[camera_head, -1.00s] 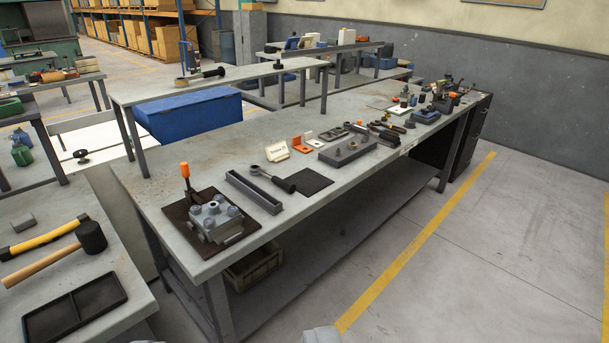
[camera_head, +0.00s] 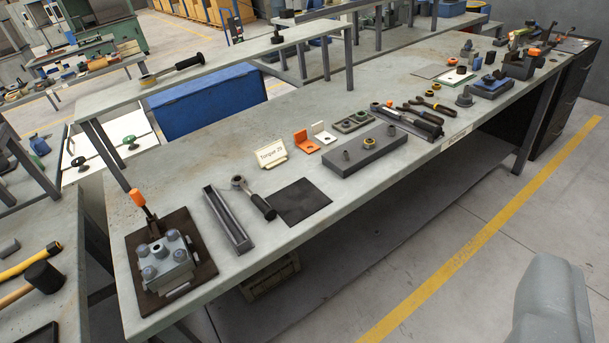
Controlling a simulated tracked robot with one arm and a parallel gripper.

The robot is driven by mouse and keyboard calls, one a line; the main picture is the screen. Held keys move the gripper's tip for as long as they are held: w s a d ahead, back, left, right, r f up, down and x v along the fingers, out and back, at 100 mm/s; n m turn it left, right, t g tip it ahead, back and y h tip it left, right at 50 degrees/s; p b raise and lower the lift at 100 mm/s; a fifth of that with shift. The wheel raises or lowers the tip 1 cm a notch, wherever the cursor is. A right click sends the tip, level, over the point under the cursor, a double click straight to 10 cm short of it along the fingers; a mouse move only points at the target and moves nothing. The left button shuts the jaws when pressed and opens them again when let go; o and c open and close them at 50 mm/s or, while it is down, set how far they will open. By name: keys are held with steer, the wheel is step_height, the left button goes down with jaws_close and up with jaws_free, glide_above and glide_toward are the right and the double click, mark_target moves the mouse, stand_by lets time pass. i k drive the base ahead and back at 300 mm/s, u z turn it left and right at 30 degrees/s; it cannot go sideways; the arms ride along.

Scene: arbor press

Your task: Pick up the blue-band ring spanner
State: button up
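No blue band can be made out on any spanner at this size. A ring spanner with a black handle (camera_head: 254,197) lies on the long grey bench, between a narrow grey channel tray (camera_head: 228,222) and a dark mat (camera_head: 301,202). A second ring-ended tool with a black handle (camera_head: 408,121) lies further along the bench, beside pliers-like tools. Another long black-handled tool (camera_head: 180,67) lies on the raised shelf behind, its left end yellowish. I cannot tell which is the blue-band one. My gripper is not in view.
A bolted fixture with an orange-handled lever (camera_head: 163,262) stands at the bench's near left end. A grey block with pegs (camera_head: 364,152) and a label card (camera_head: 271,154) stand mid-bench. A hammer (camera_head: 40,278) lies on the left table. Open floor (camera_head: 430,275) lies right of the bench.

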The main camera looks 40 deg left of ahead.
mark_target(252, 194)
steer(key=u, duration=0.4)
steer(key=i, duration=1.5)
steer(key=u, duration=0.75)
